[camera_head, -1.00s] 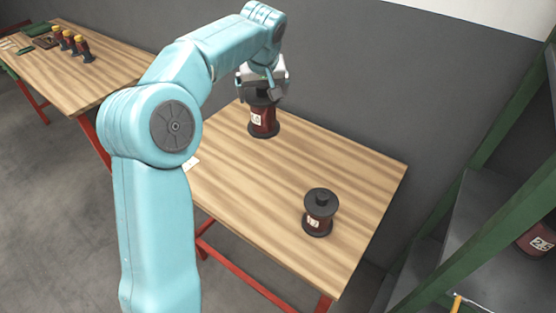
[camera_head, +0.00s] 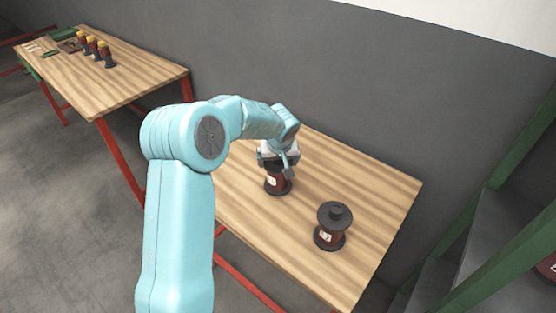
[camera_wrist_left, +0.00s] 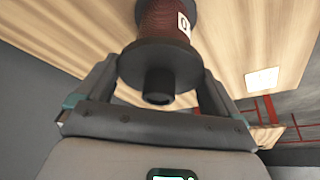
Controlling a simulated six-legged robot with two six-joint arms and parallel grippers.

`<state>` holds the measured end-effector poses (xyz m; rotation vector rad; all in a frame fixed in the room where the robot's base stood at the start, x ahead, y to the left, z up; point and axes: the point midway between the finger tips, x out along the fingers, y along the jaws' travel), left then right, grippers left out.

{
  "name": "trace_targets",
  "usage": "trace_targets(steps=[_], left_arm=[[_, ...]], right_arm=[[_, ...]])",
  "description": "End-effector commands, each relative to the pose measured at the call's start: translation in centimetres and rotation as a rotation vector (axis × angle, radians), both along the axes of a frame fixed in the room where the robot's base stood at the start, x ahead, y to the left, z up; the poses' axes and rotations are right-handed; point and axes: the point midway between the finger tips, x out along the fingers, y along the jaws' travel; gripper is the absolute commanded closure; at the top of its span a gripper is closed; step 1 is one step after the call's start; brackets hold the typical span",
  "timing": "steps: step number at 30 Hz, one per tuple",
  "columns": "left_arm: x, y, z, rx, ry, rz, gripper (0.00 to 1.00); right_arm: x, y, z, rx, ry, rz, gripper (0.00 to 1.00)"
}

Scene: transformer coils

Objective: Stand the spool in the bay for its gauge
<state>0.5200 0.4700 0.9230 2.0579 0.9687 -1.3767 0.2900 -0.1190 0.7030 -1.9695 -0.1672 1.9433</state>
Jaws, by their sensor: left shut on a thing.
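A dark red spool (camera_head: 277,182) with black flanges and a pale label is at my left gripper (camera_head: 279,164), over the wooden table. It also shows upright between the jaws in the left wrist view (camera_wrist_left: 165,22), with its black flange and hub toward the camera. The left gripper is shut on this spool from above. I cannot tell whether its base touches the table. A second similar spool (camera_head: 332,236) stands upright on the table, nearer and to the right. Its label is only partly readable. My right gripper is not in view. No bay is clearly visible.
The wooden table (camera_head: 375,215) has free room around the spools. A white card (camera_wrist_left: 262,80) lies on it. A green-framed grey shelf (camera_head: 490,235) stands right, with a cut-off red thing (camera_head: 548,266).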

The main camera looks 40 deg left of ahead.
Motion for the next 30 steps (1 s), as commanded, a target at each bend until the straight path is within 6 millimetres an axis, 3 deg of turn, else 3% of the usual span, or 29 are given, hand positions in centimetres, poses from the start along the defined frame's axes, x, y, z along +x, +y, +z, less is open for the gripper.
trace_targets(steps=[13, 14, 24, 30], left_arm=[[0.1, 0.0, -0.6, 0.0, -0.003, 0.0, 0.74], [0.0, 0.0, -0.5, 0.0, -0.001, 0.0, 0.0], [0.0, -0.1, 0.3, 0.0, -0.003, 0.0, 0.0], [-1.1, -1.4, 4.2, 0.002, -0.006, 0.0, 0.0]], right_arm=[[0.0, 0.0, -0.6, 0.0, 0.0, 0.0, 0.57], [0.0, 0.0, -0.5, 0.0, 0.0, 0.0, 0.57], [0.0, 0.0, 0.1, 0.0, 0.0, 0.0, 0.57], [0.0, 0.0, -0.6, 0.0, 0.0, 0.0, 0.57]])
